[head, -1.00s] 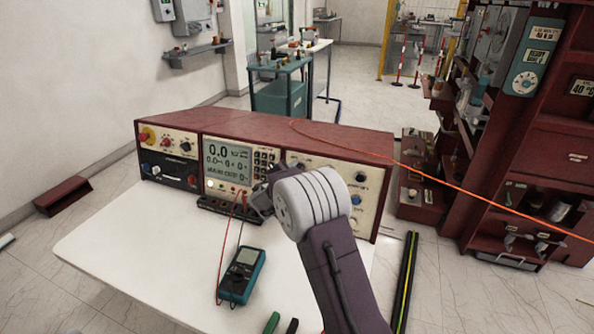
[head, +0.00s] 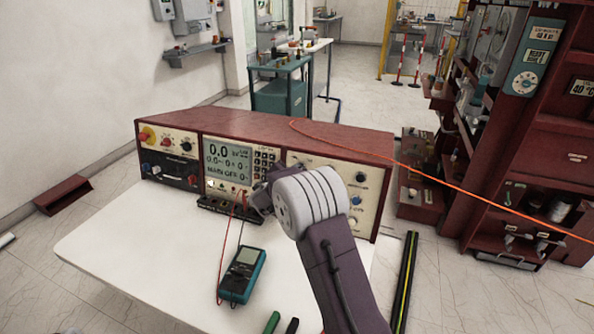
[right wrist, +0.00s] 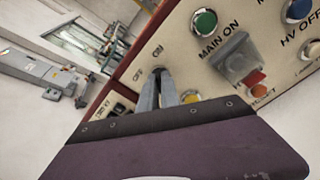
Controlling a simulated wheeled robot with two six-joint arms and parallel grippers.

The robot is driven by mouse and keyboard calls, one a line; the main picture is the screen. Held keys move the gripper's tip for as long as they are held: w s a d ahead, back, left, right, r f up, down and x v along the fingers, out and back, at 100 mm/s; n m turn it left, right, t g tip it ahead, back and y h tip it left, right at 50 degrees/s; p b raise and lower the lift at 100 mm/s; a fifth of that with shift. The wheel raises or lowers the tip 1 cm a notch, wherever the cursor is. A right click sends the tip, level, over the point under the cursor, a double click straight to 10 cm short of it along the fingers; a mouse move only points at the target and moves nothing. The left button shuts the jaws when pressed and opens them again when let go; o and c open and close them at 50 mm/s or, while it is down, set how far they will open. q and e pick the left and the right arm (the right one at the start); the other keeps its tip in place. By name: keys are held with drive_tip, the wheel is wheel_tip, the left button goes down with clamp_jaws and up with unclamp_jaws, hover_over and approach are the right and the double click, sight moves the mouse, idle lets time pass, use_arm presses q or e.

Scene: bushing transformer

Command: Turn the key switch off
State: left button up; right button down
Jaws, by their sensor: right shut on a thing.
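The key switch (right wrist: 159,70) is on the cream front panel of the red control console (head: 300,135). In the right wrist view it sits below small OFF and ON labels, mostly hidden by my fingertips. My right gripper (right wrist: 158,78) is shut on the key, its two narrow grey fingers close together at the panel. In the head view my right gripper (head: 262,197) is in front of the console, left of my pale wrist, and the key is hidden there. My left gripper is not in view.
A green MAIN ON button (right wrist: 204,22), a grey square cover (right wrist: 238,60) and a yellow button (right wrist: 191,97) are close to the fingers. A teal multimeter (head: 242,275) with leads lies on the white table (head: 140,255). The table's left side is clear.

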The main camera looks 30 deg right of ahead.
drive_tip(key=shift+n+g+h+p, duration=0.4)
drive_tip(key=shift+n+p, duration=4)
drive_tip(key=shift+n, duration=3.3)
drive_tip(key=c, duration=1.6)
unclamp_jaws()
drive_tip(key=v, duration=0.9)
drive_tip(key=shift+a, duration=0.1)
